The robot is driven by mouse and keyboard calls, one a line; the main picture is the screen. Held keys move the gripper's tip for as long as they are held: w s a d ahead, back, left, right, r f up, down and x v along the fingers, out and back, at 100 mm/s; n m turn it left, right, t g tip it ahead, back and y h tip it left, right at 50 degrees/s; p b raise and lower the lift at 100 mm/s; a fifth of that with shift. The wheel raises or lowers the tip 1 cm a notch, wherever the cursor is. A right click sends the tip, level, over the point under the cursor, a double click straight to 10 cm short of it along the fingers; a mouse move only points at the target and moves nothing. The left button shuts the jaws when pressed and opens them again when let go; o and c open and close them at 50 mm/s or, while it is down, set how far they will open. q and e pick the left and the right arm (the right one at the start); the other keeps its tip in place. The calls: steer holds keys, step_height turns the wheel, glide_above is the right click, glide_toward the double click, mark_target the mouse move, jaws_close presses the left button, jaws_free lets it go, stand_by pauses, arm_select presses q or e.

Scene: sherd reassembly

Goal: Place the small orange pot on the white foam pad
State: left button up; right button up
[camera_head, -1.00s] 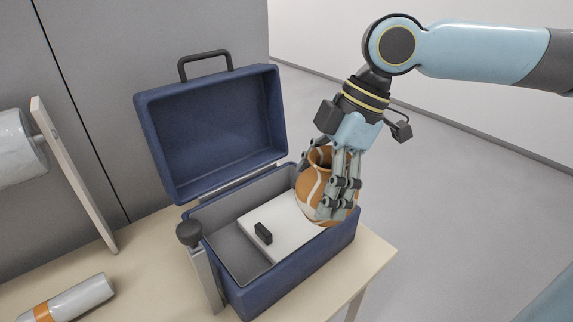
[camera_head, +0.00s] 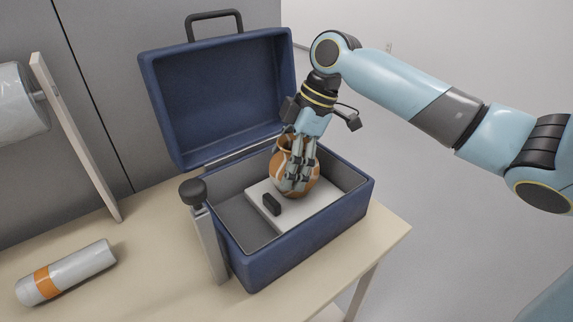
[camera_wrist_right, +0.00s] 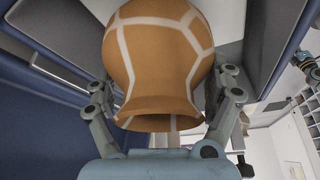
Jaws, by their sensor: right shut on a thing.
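The small orange pot (camera_head: 283,180) has pale bands and stands roughly upright inside the open blue case. It also shows in the right wrist view (camera_wrist_right: 158,55), between the fingers. My right gripper (camera_head: 299,180) comes down from above and is shut on the pot. The white foam pad (camera_head: 293,215) lies in the right part of the case, directly below the pot. I cannot tell whether the pot's base touches the pad. Fingers hide part of the pot. My left gripper is not in view.
The blue case (camera_head: 285,262) stands on a light table (camera_head: 150,285) with its lid (camera_head: 222,95) raised behind. A black block (camera_head: 271,204) is on the pad's left. A grey post with a black knob (camera_head: 194,192) stands beside the case. A grey-orange cylinder (camera_head: 68,272) lies left.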

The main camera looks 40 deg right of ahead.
steer(key=shift+f, duration=0.3)
steer(key=o, duration=1.4)
steer(key=shift+f, duration=0.1)
steer(key=shift+c, duration=0.2)
steer(key=p+v, duration=0.1)
steer(key=v, duration=1.1)
steer(key=shift+p, duration=0.35)
